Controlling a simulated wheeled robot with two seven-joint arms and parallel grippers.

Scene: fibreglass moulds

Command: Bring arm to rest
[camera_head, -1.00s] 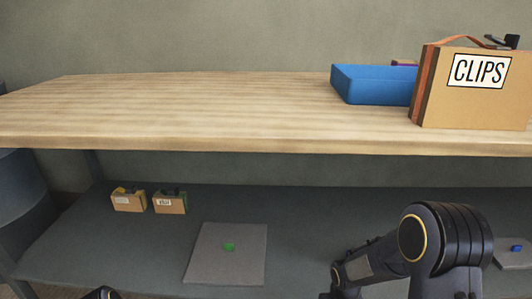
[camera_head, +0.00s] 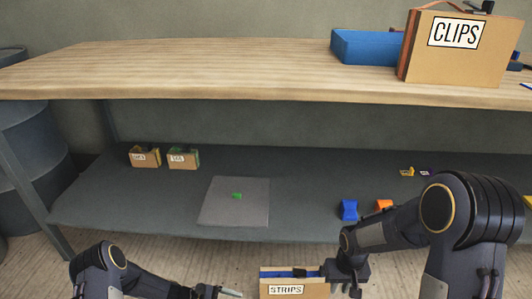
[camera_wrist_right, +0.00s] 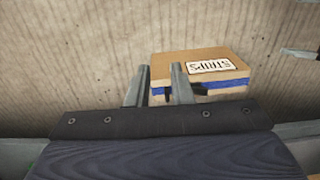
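My right gripper (camera_head: 345,284) is low in the head view, at the right end of a small cardboard box labelled STRIPS (camera_head: 286,291). In the right wrist view, the fingers (camera_wrist_right: 160,80) stand a little apart, with the near end of the STRIPS box (camera_wrist_right: 225,58) between them. They look shut on its end wall, with the box above the floor. Blue strips show inside. My left gripper (camera_head: 222,293) is at the bottom edge, pointing right towards the box; its fingers are partly cut off.
A wooden bench top (camera_head: 190,75) carries a blue tray (camera_head: 365,47) and a CLIPS box (camera_head: 455,60). The lower shelf (camera_head: 310,185) holds two small boxes, a grey mat (camera_head: 250,212) with a green piece, a blue piece (camera_head: 348,210) and an orange piece (camera_head: 384,204). Drums stand left.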

